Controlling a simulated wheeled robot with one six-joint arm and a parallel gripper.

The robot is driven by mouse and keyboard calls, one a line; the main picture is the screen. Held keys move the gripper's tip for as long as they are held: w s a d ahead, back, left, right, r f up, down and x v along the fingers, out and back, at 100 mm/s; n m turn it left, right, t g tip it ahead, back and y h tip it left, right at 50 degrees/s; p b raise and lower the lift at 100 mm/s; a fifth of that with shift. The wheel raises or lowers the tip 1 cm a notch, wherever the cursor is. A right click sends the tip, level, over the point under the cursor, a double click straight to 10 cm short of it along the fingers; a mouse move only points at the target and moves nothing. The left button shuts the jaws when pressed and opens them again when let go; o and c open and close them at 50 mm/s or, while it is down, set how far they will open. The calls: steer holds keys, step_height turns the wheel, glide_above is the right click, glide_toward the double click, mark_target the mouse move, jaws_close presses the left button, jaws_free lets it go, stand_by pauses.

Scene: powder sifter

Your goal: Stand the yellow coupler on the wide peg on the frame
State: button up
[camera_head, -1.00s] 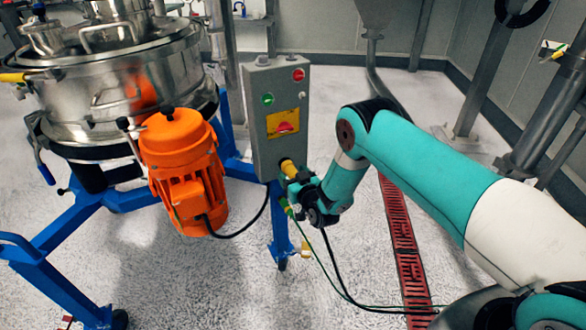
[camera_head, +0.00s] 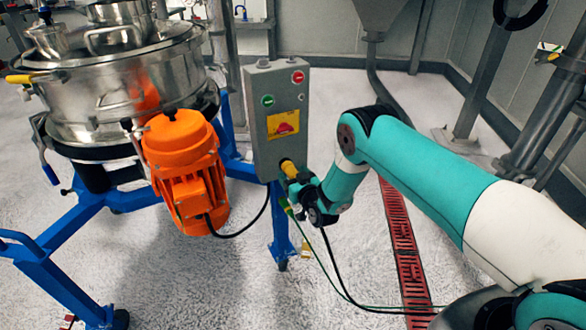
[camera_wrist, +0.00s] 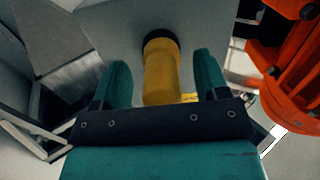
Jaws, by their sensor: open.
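The yellow coupler (camera_head: 289,168) is at the lower right of the grey control box. In the wrist view the yellow coupler (camera_wrist: 160,75) is a short cylinder with its far end at a dark ring on a grey surface. My gripper (camera_head: 297,180) is close to it at the box. In the wrist view my gripper (camera_wrist: 161,62) is open, with one green finger on each side of the coupler and gaps visible on both sides. I cannot pick out the wide peg on the blue frame (camera_head: 100,202).
The grey control box (camera_head: 262,145) stands on a blue post. The orange motor (camera_head: 185,170) hangs left of it, and shows at the right of the wrist view (camera_wrist: 288,80). A steel sifter (camera_head: 110,90) is at upper left. A dark cable (camera_head: 335,268) hangs below my wrist.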

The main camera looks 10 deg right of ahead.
steer(key=shift+w+d+r+t, duration=0.15)
steer(key=shift+w+r+t, duration=0.15)
steer(key=shift+w+r, duration=0.6)
jaws_close()
steer(key=shift+s, duration=0.1)
steer(key=shift+s+f, duration=0.55)
steer(key=shift+f, duration=0.3)
steer(key=shift+s+d+r+p, duration=0.1)
steer(key=shift+s+r+p, duration=0.1)
steer(key=shift+s, duration=0.25)
steer(key=shift+s+d+r+p, duration=0.1)
steer(key=shift+s+r+p, duration=0.1)
steer(key=shift+s, duration=0.25)
steer(key=shift+a+p+v, duration=0.25)
steer(key=shift+p+v, duration=0.2)
steer(key=shift+v, duration=0.7)
steer(key=shift+s+f, duration=0.1)
steer(key=shift+f, duration=0.1)
